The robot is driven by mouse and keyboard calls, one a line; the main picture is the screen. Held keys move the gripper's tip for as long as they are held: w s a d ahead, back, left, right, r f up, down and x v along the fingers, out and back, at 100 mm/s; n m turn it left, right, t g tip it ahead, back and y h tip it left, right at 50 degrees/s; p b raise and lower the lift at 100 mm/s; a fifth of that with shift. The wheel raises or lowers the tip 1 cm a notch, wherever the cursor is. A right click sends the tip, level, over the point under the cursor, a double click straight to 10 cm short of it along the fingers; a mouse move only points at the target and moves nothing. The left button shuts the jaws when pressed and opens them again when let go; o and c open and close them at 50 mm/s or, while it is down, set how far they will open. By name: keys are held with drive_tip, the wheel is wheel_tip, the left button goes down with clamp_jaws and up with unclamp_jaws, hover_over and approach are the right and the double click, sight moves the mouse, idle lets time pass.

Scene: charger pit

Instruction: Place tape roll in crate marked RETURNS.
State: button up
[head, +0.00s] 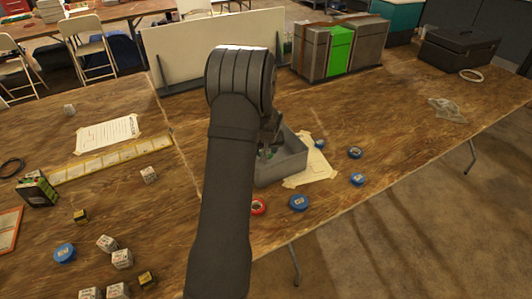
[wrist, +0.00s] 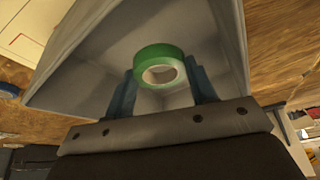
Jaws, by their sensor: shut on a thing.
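A green tape roll (wrist: 160,66) sits between the two fingers of my gripper (wrist: 163,88) in the wrist view. My gripper is shut on it. The grey crate (head: 289,164) stands on the table behind my arm in the head view, and its pale inside (wrist: 85,55) surrounds the roll in the wrist view. The roll is over or inside the crate's opening; I cannot tell if it touches the floor. My arm hides the crate's left part in the head view. No RETURNS marking is readable.
A paper sheet (head: 314,168) lies beside the crate. Blue rolls (head: 299,202) and a red roll (head: 259,205) lie near the table's front edge. Small boxes (head: 122,258) are scattered at left. A white panel (head: 205,45) and bins (head: 340,48) stand behind. The table's right side is mostly clear.

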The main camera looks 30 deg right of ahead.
drive_tip(key=shift+f, duration=3.2)
drive_tip(key=shift+f, duration=0.1)
drive_tip(key=o, duration=1)
drive_tip(key=shift+c, duration=0.2)
drive_tip(key=v, duration=1.2)
drive_tip(key=x, duration=1.1)
drive_tip(key=shift+w+d+f, duration=0.1)
drive_tip(key=shift+w+f, duration=0.05)
drive_tip(key=shift+f, duration=0.2)
drive_tip(key=shift+r, duration=1.05)
